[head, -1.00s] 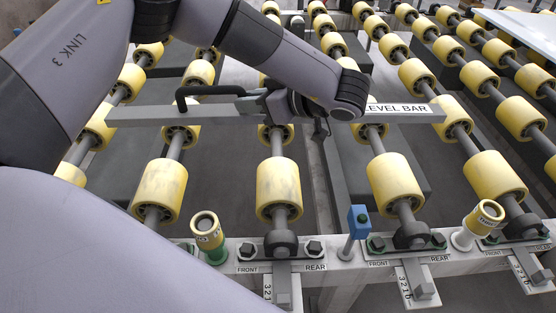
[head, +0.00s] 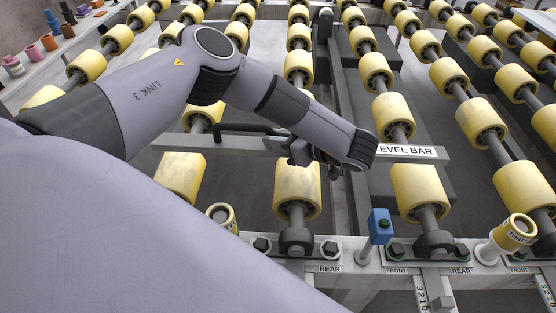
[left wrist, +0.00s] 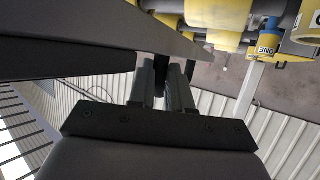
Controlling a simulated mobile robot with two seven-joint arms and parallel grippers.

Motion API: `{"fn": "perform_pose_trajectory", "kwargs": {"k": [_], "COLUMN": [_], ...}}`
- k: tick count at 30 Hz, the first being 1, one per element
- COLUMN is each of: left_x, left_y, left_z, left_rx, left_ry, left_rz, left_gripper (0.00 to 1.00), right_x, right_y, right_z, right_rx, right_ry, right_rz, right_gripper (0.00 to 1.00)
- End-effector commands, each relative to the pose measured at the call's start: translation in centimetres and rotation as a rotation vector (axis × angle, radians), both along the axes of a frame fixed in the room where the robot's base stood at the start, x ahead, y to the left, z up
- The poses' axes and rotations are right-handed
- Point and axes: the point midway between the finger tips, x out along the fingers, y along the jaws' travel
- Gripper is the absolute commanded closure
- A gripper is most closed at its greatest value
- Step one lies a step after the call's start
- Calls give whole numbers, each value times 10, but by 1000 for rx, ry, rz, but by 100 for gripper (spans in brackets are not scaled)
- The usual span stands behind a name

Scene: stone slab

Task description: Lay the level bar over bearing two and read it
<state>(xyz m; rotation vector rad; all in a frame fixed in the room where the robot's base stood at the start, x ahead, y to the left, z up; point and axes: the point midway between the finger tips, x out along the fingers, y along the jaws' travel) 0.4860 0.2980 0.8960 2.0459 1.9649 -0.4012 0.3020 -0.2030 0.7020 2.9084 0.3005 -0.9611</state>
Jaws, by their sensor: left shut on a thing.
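The long grey level bar (head: 350,149), with a white "LEVEL BAR" label and a dark handle (head: 245,129), lies crosswise in the head view just behind the front rollers. I cannot tell whether it touches any roller. My left gripper (head: 312,158) is at the bar's middle. In the left wrist view, its fingers (left wrist: 163,88) are shut on a dark part between them, with the bar (left wrist: 75,28) at upper left. Dark bearing blocks (head: 297,240) and (head: 433,243) stand on the front rail. No number shows which is bearing two. My right gripper is out of view.
Rows of yellow rollers (head: 420,190) fill the floor area. Several coloured objects stand on a ledge (head: 60,50) at upper left.

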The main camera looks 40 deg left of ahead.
Motion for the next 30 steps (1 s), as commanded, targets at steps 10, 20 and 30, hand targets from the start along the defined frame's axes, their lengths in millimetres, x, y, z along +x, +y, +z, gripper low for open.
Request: {"fn": "perform_pose_trajectory", "kwargs": {"k": [10,20,30], "left_x": [0,1,0], "left_y": [0,0,0], "left_z": [-35,-64,-65], "left_rx": [2,3,1], "left_ry": [-2,-3,2], "left_rz": [2,1,-1], "left_gripper": [100,100,56], "right_x": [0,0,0], "right_y": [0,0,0], "right_z": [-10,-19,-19], "right_rx": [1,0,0], "right_ry": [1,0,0], "right_rz": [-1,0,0], "right_gripper": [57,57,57]}}
